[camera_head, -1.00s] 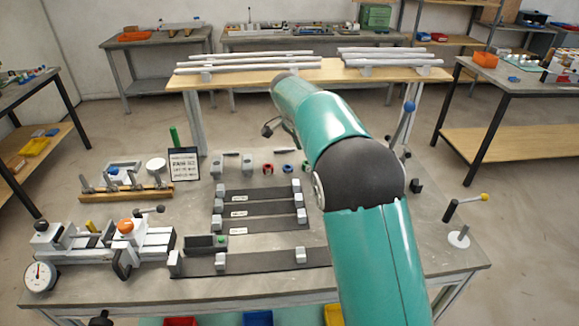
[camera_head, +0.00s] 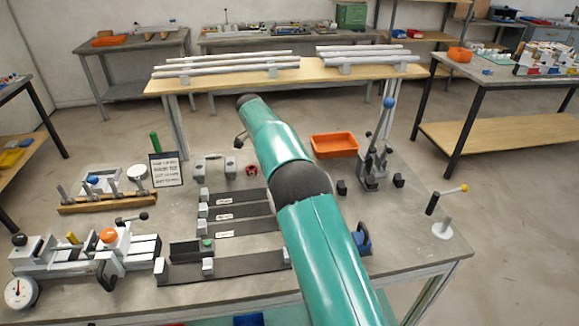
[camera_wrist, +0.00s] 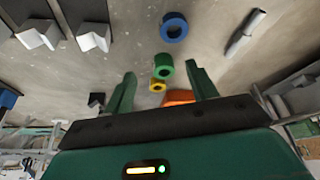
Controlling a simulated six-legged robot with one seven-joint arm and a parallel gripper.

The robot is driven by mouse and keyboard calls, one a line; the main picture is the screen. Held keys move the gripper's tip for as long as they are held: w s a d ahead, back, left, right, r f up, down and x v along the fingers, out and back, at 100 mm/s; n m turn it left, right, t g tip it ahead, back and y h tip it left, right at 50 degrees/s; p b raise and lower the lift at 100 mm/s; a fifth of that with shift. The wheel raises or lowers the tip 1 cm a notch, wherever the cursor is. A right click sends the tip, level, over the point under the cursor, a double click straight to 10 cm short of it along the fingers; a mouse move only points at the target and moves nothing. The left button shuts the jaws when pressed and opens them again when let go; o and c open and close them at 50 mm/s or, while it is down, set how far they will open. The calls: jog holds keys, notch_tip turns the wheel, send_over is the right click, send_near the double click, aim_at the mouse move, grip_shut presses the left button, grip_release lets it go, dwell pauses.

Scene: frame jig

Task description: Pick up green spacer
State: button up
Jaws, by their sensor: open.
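The green spacer (camera_wrist: 164,67), a short green ring, lies on the grey bench top in the wrist view. It appears between the two fingers of my gripper (camera_wrist: 161,72), beyond their tips. The fingers are apart with nothing held. A blue ring (camera_wrist: 173,27) lies above it in the picture and a yellow ring (camera_wrist: 157,86) just below it. In the head view my arm covers the green spacer, and my gripper is hidden too.
An orange tray (camera_head: 334,146) stands right of my arm, near a lever press (camera_head: 376,165). Dark rails with grey blocks (camera_head: 238,210) lie left of the arm. A small sign (camera_head: 166,169) stands farther left. In the wrist view, grey angled blocks (camera_wrist: 93,37) are at upper left.

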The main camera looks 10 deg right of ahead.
jog(key=shift+w+d+r, duration=0.1)
jog(key=shift+w+d, duration=0.1)
jog(key=shift+d, duration=0.4)
jog(key=shift+w+d, duration=0.2)
jog(key=shift+d, duration=0.35)
jog(key=shift+w+d, duration=0.1)
jog(key=shift+d, duration=0.05)
jog(key=x, duration=0.5)
jog(key=c, duration=1.1)
jog(key=shift+o, duration=0.2)
jog(key=shift+r, duration=0.1)
